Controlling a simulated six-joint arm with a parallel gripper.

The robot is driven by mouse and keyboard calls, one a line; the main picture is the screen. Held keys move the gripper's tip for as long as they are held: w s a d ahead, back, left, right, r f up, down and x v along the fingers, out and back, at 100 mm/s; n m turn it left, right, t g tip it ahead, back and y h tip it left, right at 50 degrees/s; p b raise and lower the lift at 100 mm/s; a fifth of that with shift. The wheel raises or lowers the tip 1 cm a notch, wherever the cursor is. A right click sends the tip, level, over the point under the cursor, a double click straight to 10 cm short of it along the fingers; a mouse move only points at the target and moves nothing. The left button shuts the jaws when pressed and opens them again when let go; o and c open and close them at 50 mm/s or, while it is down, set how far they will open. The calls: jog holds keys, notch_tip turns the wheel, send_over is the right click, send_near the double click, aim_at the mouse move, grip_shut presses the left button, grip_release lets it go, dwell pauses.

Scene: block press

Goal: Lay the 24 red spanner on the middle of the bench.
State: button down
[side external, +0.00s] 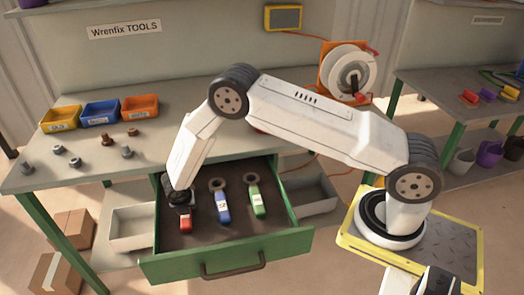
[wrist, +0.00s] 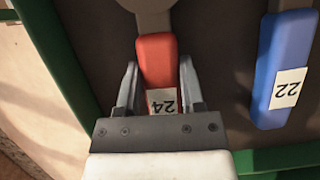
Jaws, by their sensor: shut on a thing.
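The red spanner (side external: 185,222) lies at the left of the open green drawer (side external: 228,262). In the wrist view the red handle (wrist: 157,62) carries a label reading 24, and its grey head is cut off by the top edge. My gripper (wrist: 158,80) is shut on this handle, one finger on each side. In the side view my gripper (side external: 178,195) is down in the drawer, and my wrist hides the spanner's head. The bench (side external: 185,95) stands above the drawer, and the middle of its top is bare behind my arm.
A blue spanner (side external: 222,205), labelled 22 in the wrist view (wrist: 283,70), and a green spanner (side external: 257,200) lie right of the red one. Yellow (side external: 60,119), blue (side external: 100,113) and orange (side external: 140,106) bins and several bolts and nuts occupy the bench's left. A cable reel (side external: 347,73) stands at the back right.

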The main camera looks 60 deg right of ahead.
jog(key=shift+r, duration=0.25)
jog(key=shift+r, duration=0.9)
jog(key=s+d+r, duration=0.1)
jog(key=s+r, duration=0.9)
jog(key=s, duration=0.4)
jog(key=shift+r, duration=0.4)
jog(key=shift+w+d, duration=0.1)
jog(key=shift+d, duration=0.05)
jog(key=w+d+r+n, duration=0.1)
jog(key=w+d+r, duration=0.2)
jog(key=d, duration=0.4)
jog(key=w+d+r+n+y, duration=0.1)
jog(key=w+d+r+n, duration=0.1)
jog(key=w+d, duration=0.4)
jog(key=w+d+r+n+t, duration=0.1)
jog(key=w+d+r, duration=0.3)
jog(key=d, duration=0.4)
jog(key=shift+w+d+r+n, duration=0.4)
jog(key=shift+n, duration=0.1)
